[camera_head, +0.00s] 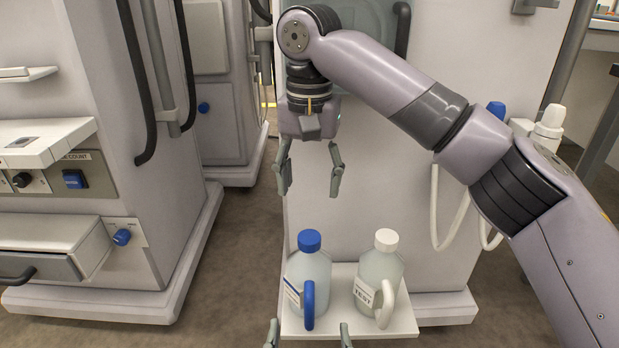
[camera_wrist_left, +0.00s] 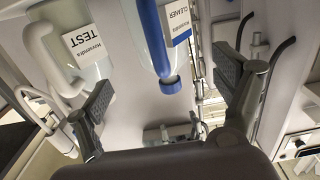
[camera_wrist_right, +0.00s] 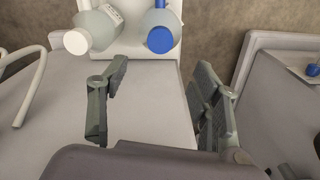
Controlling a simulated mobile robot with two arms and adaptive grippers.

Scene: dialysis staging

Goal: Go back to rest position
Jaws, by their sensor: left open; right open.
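My right gripper (camera_head: 309,180) hangs open and empty above the two jugs, in front of the machine. In the right wrist view its fingers (camera_wrist_right: 160,105) are apart with nothing between them. My left gripper (camera_head: 308,335) is low at the bottom edge of the head view, mostly cut off, in front of the jugs. In the left wrist view its fingers (camera_wrist_left: 165,95) are spread, and no jug is gripped. A blue-capped jug (camera_head: 312,272) and a white-capped jug (camera_head: 374,270) labelled TEST stand upright side by side on a white shelf (camera_head: 402,318).
A machine (camera_head: 365,190) stands behind the jugs, with a white hose (camera_head: 437,215) at its right. Another cabinet with an open drawer (camera_head: 45,245) stands at the left. Brown floor (camera_head: 232,260) lies free between them.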

